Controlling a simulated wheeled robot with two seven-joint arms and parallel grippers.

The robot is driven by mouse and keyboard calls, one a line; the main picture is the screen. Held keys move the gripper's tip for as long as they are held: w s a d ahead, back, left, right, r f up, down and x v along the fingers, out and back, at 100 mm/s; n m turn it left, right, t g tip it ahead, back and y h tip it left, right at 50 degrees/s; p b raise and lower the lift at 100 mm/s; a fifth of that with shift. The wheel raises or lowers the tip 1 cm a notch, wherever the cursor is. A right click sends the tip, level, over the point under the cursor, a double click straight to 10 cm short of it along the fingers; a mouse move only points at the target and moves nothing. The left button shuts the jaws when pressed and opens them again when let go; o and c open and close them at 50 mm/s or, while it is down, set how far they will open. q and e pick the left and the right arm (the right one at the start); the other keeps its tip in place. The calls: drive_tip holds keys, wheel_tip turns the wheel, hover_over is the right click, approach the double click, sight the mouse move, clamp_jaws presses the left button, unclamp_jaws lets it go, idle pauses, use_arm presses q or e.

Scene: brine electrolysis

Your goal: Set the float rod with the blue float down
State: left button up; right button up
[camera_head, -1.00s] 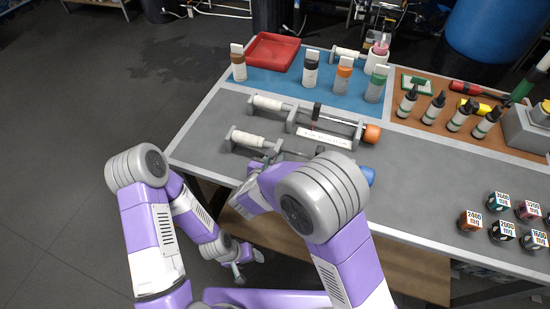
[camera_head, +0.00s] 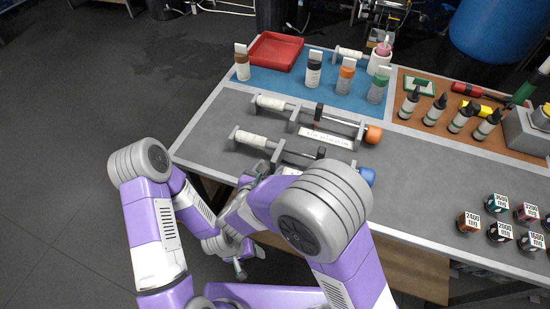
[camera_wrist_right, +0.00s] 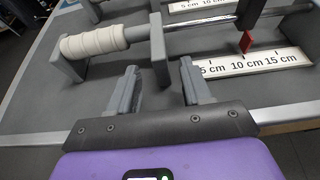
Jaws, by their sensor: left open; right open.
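The float rod with the blue float (camera_head: 367,177) lies level across its grey stand (camera_head: 277,153) near the table's front edge. Its white ribbed grip (camera_head: 252,138) is at the left end; it also shows in the right wrist view (camera_wrist_right: 95,42). My right forearm hides part of the rod and scale in the head view. My right gripper (camera_wrist_right: 160,82) is open and empty just in front of the stand, with a post beyond the gap between its fingers. It looks apart from the rod. My left gripper (camera_head: 240,268) is open and empty, low in front of the table.
A second float rod with an orange float (camera_head: 373,134) lies on a parallel stand just behind. Several bottles and a red tray (camera_head: 275,51) stand farther back. Labelled small jars (camera_head: 469,221) are at the right.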

drive_tip(key=v, duration=0.4)
drive_tip(key=shift+s+r+p, duration=0.15)
drive_tip(key=shift+s+p, duration=0.15)
drive_tip(key=shift+p, duration=0.05)
